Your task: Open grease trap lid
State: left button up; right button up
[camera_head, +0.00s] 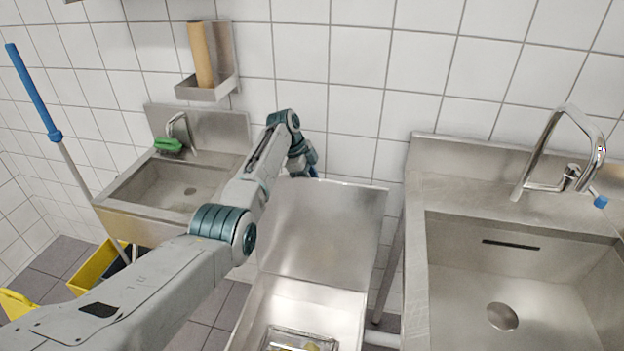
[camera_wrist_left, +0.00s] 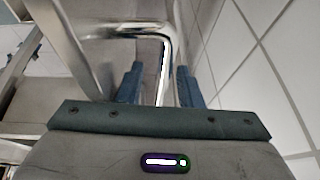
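The grease trap (camera_head: 255,318) is a steel box on the floor between the two sinks. Its lid (camera_head: 330,225) is raised and stands steeply tilted at the back, near the tiled wall. My left gripper (camera_head: 308,163) is behind the lid's upper left edge, partly hidden by my arm and the lid. In the left wrist view, the blue fingers of the left gripper (camera_wrist_left: 160,85) are apart, on either side of a bent chrome bar (camera_wrist_left: 165,65) that looks like the lid's handle. A gap shows beside the bar. My right gripper is not in view.
A small sink (camera_head: 165,185) with a green brush (camera_head: 168,145) is at left. A large sink (camera_head: 530,260) with a faucet (camera_head: 560,150) is at right. A blue-handled mop (camera_head: 55,130) and yellow bucket (camera_head: 95,270) stand at far left. The wall is close behind the lid.

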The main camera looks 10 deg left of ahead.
pick_arm(q)
jog(key=shift+f, duration=0.2)
jog(key=shift+a+r, duration=0.2)
jog(key=shift+r, duration=0.25)
jog(key=b+v, duration=0.2)
jog(key=v, duration=0.8)
jog(key=shift+d+r, duration=0.1)
